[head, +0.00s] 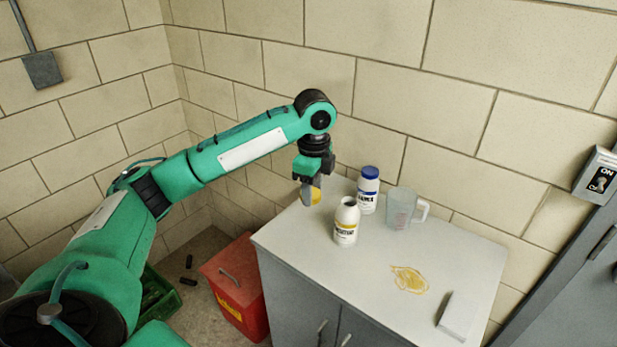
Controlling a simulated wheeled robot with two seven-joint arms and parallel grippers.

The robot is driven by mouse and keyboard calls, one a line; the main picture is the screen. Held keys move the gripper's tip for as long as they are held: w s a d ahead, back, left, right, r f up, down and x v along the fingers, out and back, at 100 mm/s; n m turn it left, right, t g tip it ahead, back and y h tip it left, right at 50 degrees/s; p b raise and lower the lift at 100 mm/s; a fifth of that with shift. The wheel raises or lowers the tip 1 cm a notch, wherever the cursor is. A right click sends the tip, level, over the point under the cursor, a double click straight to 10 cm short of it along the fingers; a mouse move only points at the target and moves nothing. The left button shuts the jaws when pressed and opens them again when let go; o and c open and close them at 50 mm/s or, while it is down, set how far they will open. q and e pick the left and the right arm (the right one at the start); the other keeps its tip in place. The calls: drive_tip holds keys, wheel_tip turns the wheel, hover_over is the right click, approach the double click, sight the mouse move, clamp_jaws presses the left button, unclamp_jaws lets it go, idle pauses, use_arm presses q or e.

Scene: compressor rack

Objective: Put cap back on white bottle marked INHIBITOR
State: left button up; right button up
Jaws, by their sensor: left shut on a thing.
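My left gripper (311,190) is to the left of the bottle and above the cabinet top. It points down and is shut on a yellow cap (316,196), which is partly hidden by the fingers. The cap is apart from the bottle. My right gripper is not in view.
A white bottle with a blue cap (368,190) and a clear jug (403,209) stand close behind the open bottle. A yellow spill (409,279) and a white block (457,315) are on the cabinet top (370,290). A red box (236,283) stands on the floor at left.

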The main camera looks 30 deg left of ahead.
use_arm(q)
drive_tip(key=s+d+f+n, duration=1.1)
drive_tip(key=s+d+n, duration=0.1)
drive_tip(key=n, duration=0.4)
drive_tip(key=shift+s+d, duration=0.15)
drive_tip(key=shift+d, duration=0.15)
drive_tip(key=shift+f, duration=0.1)
